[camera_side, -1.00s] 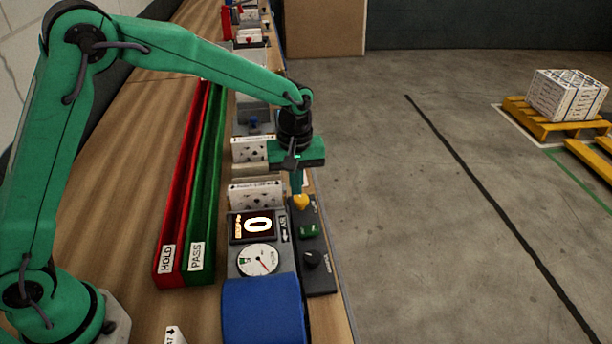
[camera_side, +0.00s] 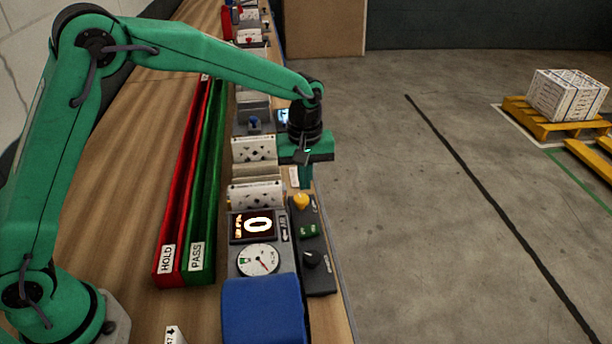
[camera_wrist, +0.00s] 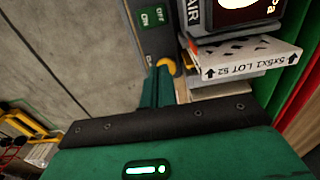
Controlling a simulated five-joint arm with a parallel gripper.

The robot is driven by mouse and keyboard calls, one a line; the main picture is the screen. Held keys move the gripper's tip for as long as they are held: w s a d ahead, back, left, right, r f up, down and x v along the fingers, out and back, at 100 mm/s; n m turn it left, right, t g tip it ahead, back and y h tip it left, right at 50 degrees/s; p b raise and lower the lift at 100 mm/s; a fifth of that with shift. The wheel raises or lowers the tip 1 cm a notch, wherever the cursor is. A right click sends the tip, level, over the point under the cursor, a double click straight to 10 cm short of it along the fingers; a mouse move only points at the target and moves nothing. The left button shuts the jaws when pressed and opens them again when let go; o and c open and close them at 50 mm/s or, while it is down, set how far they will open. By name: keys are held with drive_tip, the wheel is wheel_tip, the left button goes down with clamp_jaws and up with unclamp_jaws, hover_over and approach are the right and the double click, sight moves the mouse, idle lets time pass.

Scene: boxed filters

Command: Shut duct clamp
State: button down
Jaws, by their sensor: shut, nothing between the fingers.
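A yellow knob (camera_side: 301,201) sits at the far end of a dark control panel (camera_side: 318,270) on the bench's right edge. In the wrist view the yellow knob (camera_wrist: 167,66) shows beside my fingertips, with a partly hidden label starting "CL". My gripper (camera_side: 305,184) is shut and empty, pointing down just beyond the knob in the side view. In the wrist view my gripper (camera_wrist: 158,84) partly covers the panel's end. I cannot tell whether the fingers touch the knob. No duct clamp itself is plainly visible.
The panel also has a green ON/OFF switch (camera_side: 309,230) and a black dial (camera_side: 312,260). Left of it are a display reading 0 (camera_side: 257,225), a round gauge (camera_side: 258,259) and a blue box (camera_side: 263,309).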

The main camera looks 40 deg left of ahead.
drive_tip(key=shift+f, duration=3.45)
drive_tip(key=shift+w+a, duration=0.15)
drive_tip(key=shift+a, duration=0.1)
drive_tip(key=shift+s+a, duration=0.2)
drive_tip(key=shift+a, duration=0.15)
drive_tip(key=shift+s, duration=0.1)
drive_tip(key=shift+s+d, duration=0.25)
drive_tip(key=shift+d, duration=0.05)
wheel_tip(320, 180, up, 6)
